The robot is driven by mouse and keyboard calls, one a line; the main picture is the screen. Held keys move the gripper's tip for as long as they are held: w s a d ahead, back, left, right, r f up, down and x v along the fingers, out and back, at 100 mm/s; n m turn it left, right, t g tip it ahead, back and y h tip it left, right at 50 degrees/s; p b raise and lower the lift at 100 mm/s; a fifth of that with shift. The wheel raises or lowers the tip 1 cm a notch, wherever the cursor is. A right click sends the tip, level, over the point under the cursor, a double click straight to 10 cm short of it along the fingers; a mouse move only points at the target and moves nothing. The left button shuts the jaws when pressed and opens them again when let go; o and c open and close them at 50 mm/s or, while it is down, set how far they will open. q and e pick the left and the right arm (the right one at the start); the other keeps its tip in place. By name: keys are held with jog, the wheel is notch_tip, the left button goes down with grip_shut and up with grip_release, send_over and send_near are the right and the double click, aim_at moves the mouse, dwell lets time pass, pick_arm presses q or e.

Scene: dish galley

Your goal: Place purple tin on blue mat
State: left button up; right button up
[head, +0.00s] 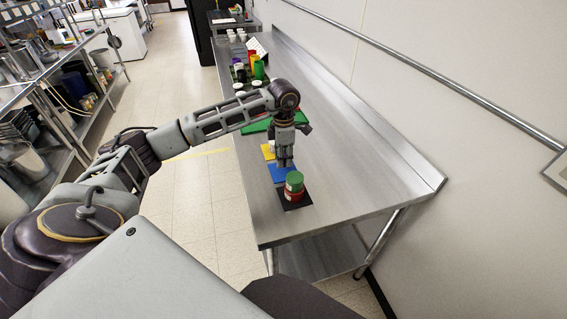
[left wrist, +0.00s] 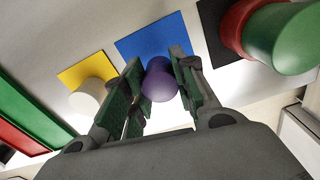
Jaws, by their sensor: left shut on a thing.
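In the left wrist view the purple tin (left wrist: 159,84) is between the two fingers of my left gripper (left wrist: 155,88), which is shut on it. The blue mat (left wrist: 136,43) shows right behind the tin in that view. In the head view my left gripper (head: 285,160) points down over the blue mat (head: 281,174), and the tin is hidden behind its fingers. I cannot tell whether the tin touches the mat. My right gripper is not in view.
A green tin on a red one (head: 294,187) stands on a black mat (head: 296,203) at the near side. A yellow mat (left wrist: 78,75) with a white tin (left wrist: 88,95) lies on the other side. Several coloured tins and cups (head: 257,70) stand farther along the steel table (head: 345,165).

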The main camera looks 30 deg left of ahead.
pick_arm(q)
jog(key=shift+f, duration=1.55)
jog(key=o, duration=1)
jog(key=shift+r, duration=0.25)
notch_tip(320, 180, up, 10)
jog(key=shift+f, duration=0.1)
jog(key=shift+r, duration=1)
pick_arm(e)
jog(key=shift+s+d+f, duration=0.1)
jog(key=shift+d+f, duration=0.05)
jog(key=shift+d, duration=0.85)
